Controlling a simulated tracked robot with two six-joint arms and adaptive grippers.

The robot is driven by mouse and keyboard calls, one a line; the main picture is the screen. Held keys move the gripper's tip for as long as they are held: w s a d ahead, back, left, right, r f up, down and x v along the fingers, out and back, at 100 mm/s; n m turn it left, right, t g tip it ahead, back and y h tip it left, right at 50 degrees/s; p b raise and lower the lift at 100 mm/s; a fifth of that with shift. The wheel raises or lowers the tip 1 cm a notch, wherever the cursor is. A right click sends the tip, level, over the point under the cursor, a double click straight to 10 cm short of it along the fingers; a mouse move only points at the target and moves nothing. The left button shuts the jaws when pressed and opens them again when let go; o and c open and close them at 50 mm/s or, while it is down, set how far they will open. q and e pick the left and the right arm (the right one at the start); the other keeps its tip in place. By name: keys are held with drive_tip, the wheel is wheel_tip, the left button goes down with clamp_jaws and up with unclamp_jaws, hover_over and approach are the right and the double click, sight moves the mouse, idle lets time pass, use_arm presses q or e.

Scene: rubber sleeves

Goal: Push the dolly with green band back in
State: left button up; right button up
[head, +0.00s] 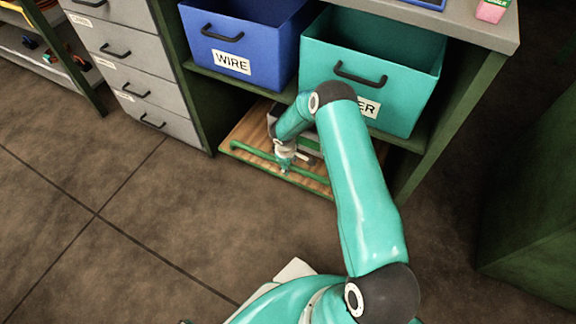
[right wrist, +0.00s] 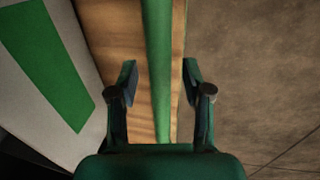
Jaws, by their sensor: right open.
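The dolly (head: 245,126) is a low wooden board under the bench, below the blue and teal bins, with a green bar (head: 250,151) along its front. A grey box stands on it, partly hidden by my right arm. In the right wrist view this pale box shows a green band (right wrist: 45,65), beside the wooden board (right wrist: 124,42). My right gripper (head: 285,169) is open at the front of the dolly. In the right wrist view the green bar (right wrist: 158,60) runs between its parted fingers (right wrist: 159,80). My left gripper is not in view.
A blue bin (head: 262,59) labelled WIRE and a teal bin (head: 415,85) stand on the shelf above. Grey drawers (head: 125,62) stand at left. A green cabinet side (head: 535,215) is at right. The brown floor (head: 120,225) in front is clear.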

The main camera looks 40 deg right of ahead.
wheel_tip(320, 180, up, 12)
drive_tip(key=a, duration=0.2)
drive_tip(key=shift+s+f, duration=0.25)
drive_tip(key=shift+s, duration=0.1)
drive_tip(key=shift+a, duration=0.1)
